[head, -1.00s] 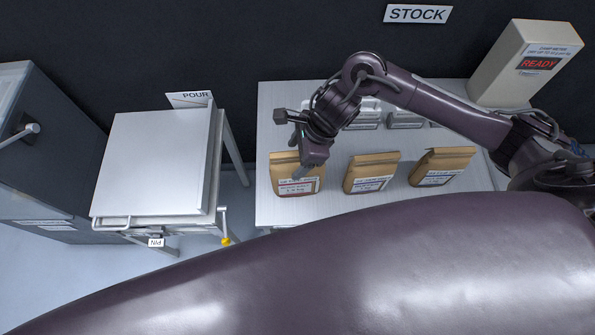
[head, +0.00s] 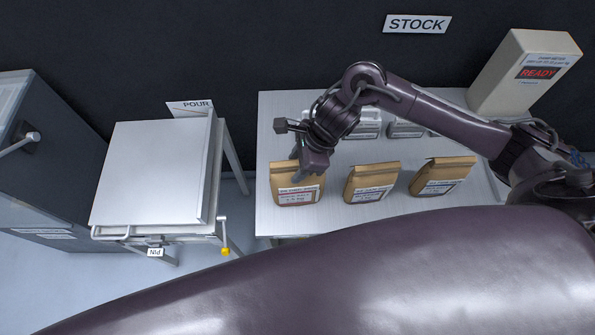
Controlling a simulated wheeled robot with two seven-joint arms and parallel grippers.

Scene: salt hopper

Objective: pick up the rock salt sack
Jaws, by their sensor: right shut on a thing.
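Three brown paper sacks stand in a row on the pale table. The left sack (head: 297,191) has a red-edged label, the middle sack (head: 370,183) a blue one, and the right sack (head: 441,177) a dark blue one. The label print is too small to tell surely which is the rock salt. My right gripper (head: 301,176) is at the top of the left sack, shut on its upper edge. That sack stands upright and appears still on the table. The fingertips are partly hidden. My left gripper is out of view.
White containers (head: 362,126) stand behind the sacks, partly behind my arm. A beige box marked READY (head: 528,72) is at the back right. A white-topped stand by the POUR sign (head: 150,172) is left, across a gap from the table (head: 272,120).

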